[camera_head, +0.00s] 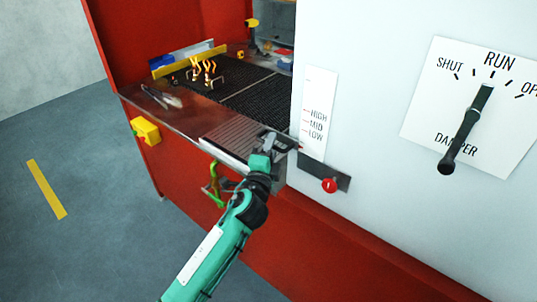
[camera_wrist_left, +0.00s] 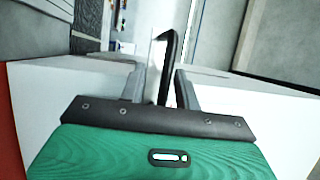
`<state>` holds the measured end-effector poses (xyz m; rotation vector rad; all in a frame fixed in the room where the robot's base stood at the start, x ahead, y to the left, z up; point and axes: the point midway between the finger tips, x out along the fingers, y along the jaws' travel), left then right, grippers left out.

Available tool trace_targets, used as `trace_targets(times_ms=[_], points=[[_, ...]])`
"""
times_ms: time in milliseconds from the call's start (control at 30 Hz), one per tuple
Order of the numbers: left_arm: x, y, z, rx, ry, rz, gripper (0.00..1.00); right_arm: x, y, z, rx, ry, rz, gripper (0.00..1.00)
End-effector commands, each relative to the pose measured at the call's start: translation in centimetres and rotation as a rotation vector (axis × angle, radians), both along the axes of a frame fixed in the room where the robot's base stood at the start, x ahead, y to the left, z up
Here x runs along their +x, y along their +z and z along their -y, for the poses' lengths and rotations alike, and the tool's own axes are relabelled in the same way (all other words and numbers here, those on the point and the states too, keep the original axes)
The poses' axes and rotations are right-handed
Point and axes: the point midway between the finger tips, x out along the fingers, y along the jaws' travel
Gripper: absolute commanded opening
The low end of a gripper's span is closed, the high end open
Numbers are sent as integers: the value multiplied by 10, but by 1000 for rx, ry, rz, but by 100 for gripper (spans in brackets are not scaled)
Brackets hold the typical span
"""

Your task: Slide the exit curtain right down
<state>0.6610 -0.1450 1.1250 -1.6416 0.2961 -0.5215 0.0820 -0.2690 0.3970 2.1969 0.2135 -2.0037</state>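A white scale plate (camera_head: 318,112) marked HIGH, MID and LOW is on the pale housing. Below LOW, a dark plate with a red knob (camera_head: 330,186) sticks out. I cannot tell which part is the exit curtain itself. My left gripper (camera_head: 282,143) is at the housing's left edge, beside LOW and left of the dark plate. In the left wrist view its two fingers (camera_wrist_left: 160,80) are apart, with a thin black bent bar (camera_wrist_left: 168,60) between them. Gaps show beside the bar, and contact is not clear. My right gripper is not in view.
A damper lever (camera_head: 468,125) on the housing points near RUN. The dark mesh belt (camera_head: 255,98) carries small orange items at the back left. Tongs (camera_head: 160,97) lie on the metal ledge. A yellow block (camera_head: 145,130) and a green handle (camera_head: 214,186) stick out in front.

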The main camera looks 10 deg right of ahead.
Motion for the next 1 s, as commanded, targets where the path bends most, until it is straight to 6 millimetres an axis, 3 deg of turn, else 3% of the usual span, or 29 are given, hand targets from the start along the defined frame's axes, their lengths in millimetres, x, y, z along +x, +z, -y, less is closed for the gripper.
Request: trace_targets(times_ms=[167, 700, 1000], points=[[-14, -4, -8, 0, 0, 0, 33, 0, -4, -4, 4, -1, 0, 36], [-102, -23, -57, 1, 0, -3, 33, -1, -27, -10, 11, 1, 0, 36], [-118, -24, -66, 2, 1, -2, 33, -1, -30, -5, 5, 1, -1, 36]])
